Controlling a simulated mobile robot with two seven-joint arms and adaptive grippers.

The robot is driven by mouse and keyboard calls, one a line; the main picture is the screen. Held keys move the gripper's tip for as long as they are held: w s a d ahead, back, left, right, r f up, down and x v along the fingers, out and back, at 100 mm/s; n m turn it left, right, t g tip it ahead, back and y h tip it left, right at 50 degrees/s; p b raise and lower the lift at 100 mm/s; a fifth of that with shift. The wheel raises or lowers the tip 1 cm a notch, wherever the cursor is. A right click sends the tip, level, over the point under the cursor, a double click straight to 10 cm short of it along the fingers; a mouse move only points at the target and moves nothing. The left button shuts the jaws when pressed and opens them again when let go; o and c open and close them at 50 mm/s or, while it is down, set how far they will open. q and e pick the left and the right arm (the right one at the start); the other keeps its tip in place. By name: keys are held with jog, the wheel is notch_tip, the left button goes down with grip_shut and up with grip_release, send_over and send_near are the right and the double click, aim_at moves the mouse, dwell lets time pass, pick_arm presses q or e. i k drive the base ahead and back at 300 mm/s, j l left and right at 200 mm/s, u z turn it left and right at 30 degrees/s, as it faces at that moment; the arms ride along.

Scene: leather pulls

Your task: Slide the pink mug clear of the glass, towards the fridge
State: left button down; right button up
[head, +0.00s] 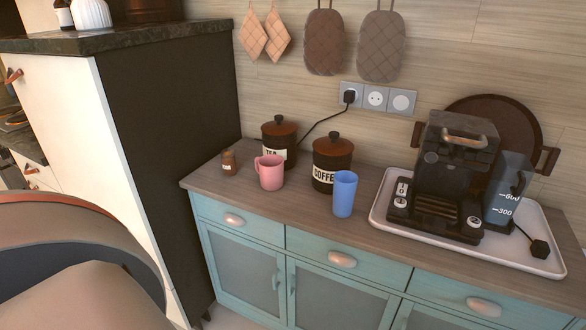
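The pink mug (270,174) stands upright on the wooden top of the teal sideboard, with its handle on the left. The glass appears to be the blue tumbler (344,195), upright to the right of the mug and nearer the front edge. A clear gap shows between mug and tumbler. I cannot identify a fridge in this view. Neither of my grippers shows.
A tea canister (279,140) stands right behind the mug, and a coffee canister (330,170) stands behind the tumbler. A small brown jar (229,162) is left of the mug. A coffee machine (450,175) sits on a white tray (385,212) at right. A tall dark-sided cabinet (175,130) borders the left.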

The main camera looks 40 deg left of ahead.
aim_at(270, 167)
jog(key=j, duration=0.6)
jog(key=i+j, duration=0.15)
jog(key=j, duration=0.5)
